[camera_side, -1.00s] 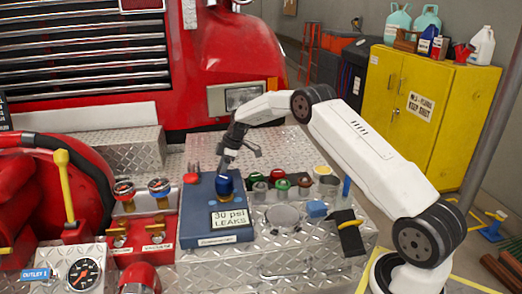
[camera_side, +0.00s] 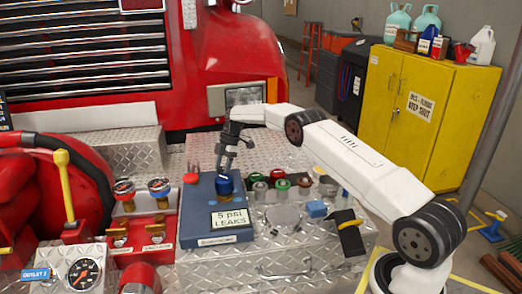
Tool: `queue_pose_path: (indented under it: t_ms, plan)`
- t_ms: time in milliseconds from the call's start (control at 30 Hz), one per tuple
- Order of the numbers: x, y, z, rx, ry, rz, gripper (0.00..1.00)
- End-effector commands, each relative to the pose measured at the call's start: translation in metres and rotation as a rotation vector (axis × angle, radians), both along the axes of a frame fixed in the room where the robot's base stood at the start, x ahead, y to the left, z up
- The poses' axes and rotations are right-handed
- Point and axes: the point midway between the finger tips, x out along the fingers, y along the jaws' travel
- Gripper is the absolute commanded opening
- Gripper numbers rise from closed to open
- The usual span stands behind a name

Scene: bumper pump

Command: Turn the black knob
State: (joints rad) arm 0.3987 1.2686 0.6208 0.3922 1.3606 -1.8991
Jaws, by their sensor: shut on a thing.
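A blue box (camera_side: 193,222) stands on the diamond-plate deck, with a display (camera_side: 228,219) that reads "5 psi LEAKS". A dark blue round fitting (camera_side: 225,186) with a silver ring stands upright on its top. My gripper (camera_side: 223,170) points down and is shut at the top of this fitting. The fingers are small and dark, so the exact contact is hard to see. I cannot make out a separate black knob; it may be hidden by the fingers.
Red prongs (camera_side: 193,174) rise behind the box's left corner. Gauges on a red manifold (camera_side: 144,235) stand to the left.

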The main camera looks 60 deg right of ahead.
Motion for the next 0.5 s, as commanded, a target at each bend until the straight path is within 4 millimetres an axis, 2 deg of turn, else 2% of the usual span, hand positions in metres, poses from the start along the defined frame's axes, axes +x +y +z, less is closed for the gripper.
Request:
queue_pose_path:
  t_ms: [300, 333, 433, 500]
  plan:
    - [-0.0007, -0.0007, -0.0011, -0.001, 0.003, 0.001, 0.0]
    - [-0.0007, -0.0007, -0.0011, -0.001, 0.003, 0.0, 0.58]
    - [-0.0006, -0.0006, -0.0011, -0.002, 0.003, 0.0, 0.89]
    - [-0.0005, -0.0006, -0.0008, -0.002, 0.003, 0.0, 0.9]
